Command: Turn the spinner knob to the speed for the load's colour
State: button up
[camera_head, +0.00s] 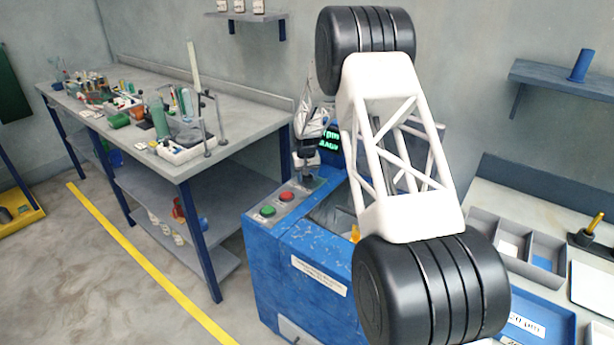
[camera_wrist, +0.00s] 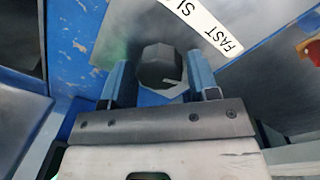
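The dark faceted spinner knob (camera_wrist: 160,67) is on the metal panel in the wrist view, with a pale mark near its lower right. My gripper (camera_wrist: 160,75) is open, with one blue finger on each side of the knob. The gaps look small; I cannot tell whether either finger touches it. A white label (camera_wrist: 218,28) beside the knob reads "FAST" and part of another word. In the head view my gripper (camera_head: 306,168) is at the panel of the blue spinner (camera_head: 300,265) and hides the knob. A small orange patch (camera_head: 355,233) shows in the spinner's opening; the load is mostly hidden.
A green-lettered display (camera_head: 330,140) is partly hidden behind my gripper. A green button (camera_head: 268,211) and a red button (camera_head: 286,196) sit on the panel's near end. A cluttered bench (camera_head: 160,130) stands left, and grey bins (camera_head: 483,226) stand right. My arm blocks the centre.

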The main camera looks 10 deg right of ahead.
jog(key=shift+o, duration=1)
jog(key=shift+a+r, duration=0.2)
jog(key=shift+r, duration=3.65)
jog(key=shift+r, duration=0.1)
